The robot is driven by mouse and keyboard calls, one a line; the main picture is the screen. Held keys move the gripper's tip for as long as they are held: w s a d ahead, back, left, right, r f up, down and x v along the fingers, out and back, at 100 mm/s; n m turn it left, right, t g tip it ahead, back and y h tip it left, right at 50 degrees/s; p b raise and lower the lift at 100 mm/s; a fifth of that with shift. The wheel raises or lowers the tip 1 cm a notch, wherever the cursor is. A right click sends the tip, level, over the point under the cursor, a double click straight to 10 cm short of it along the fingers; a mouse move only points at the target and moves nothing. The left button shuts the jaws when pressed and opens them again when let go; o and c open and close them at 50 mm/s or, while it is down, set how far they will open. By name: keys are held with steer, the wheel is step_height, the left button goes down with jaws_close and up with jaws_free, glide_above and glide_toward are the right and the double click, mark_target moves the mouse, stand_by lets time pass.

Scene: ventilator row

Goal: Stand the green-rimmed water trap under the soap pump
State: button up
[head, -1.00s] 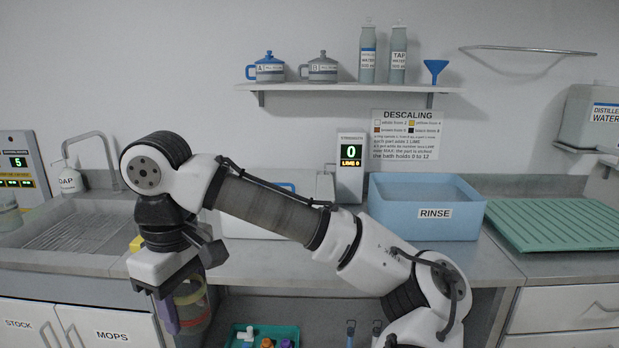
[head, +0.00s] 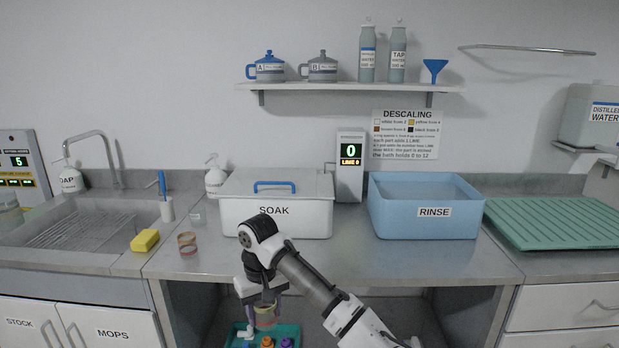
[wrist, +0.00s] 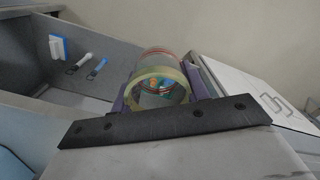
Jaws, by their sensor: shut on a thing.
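My gripper (wrist: 160,92) is shut on a clear cylindrical water trap (wrist: 148,97). In the wrist view its near rim is pale yellow-green and a reddish-orange band shows at its far end. In the head view the held trap (head: 265,316) hangs below the counter's front edge, above a teal tray. Another clear trap with reddish rims (head: 187,243) stands on the counter left of the soak tub. The soap pump (head: 70,180), a white bottle with its label partly readable, stands behind the sink at the left, far from my gripper.
The lidded SOAK tub (head: 276,222) and blue RINSE tub (head: 425,228) stand on the counter. A yellow sponge (head: 145,240), a brush holder (head: 167,209) and a small clear cup (head: 198,220) are near the sink. The teal tray (head: 236,330) holds several small items below.

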steer(key=s+d+f+m, duration=0.2)
steer(key=d+f, duration=0.1)
steer(key=f, duration=0.6)
steer(key=s+d+f+m, duration=0.1)
steer(key=d+f, duration=0.1)
steer(key=f, duration=0.6)
steer(key=s+d+f+m, duration=0.2)
steer(key=d+f, duration=0.1)
steer(key=f, duration=0.6)
steer(key=s+d+f+m, duration=0.1)
steer(key=s+d+f, duration=0.1)
steer(key=s+f, duration=0.5)
steer(key=shift+s+d+f, duration=0.2)
steer(key=shift+f, duration=1.3)
